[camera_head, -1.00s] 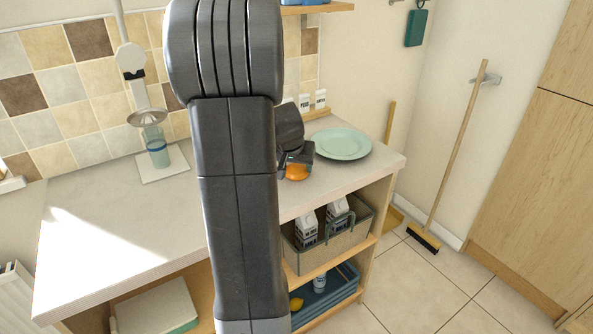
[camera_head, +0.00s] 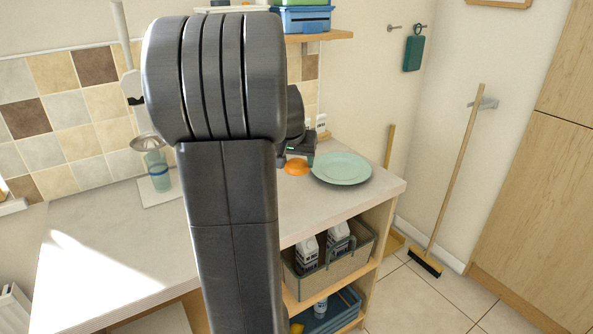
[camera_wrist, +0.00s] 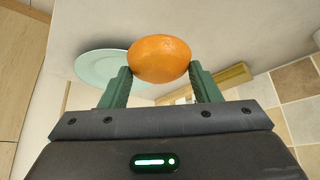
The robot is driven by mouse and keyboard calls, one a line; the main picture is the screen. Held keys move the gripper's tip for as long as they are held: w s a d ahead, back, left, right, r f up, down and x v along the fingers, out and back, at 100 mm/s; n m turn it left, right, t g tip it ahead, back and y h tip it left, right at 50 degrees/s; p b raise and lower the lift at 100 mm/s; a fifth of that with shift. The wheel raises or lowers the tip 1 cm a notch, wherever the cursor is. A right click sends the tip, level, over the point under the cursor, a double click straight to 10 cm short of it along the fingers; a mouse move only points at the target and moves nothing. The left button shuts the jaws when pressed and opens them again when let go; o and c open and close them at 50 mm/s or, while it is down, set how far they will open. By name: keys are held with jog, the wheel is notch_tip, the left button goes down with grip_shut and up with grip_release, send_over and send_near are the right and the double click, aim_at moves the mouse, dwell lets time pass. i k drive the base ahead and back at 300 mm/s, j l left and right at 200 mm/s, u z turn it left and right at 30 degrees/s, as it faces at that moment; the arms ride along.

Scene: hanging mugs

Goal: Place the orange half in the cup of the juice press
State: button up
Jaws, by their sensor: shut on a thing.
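The orange half (camera_wrist: 159,59) is between the two green fingers of my gripper (camera_wrist: 161,80) in the wrist view, and the gripper is shut on it. In the head view the orange half (camera_head: 297,167) shows just left of the plate, with my gripper (camera_head: 300,152) partly hidden behind my arm. The juice press (camera_head: 147,143) stands at the back left of the counter. It has a metal cup or strainer at its top, and a clear vessel with a blue band (camera_head: 158,172) is below. My arm hides part of the counter between them.
A pale green plate (camera_head: 341,169) lies on the counter (camera_head: 110,240) at the right; the counter's left part is clear. A wall shelf (camera_head: 322,37) with blue boxes is above. A basket with cartons (camera_head: 325,250) is on the shelf below. A broom (camera_head: 452,180) leans at the right.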

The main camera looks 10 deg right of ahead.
aim_at(151, 143)
jog(key=k+j, duration=0.3)
jog(key=k, duration=0.15)
jog(key=k+j, duration=0.35)
jog(key=k, duration=0.1)
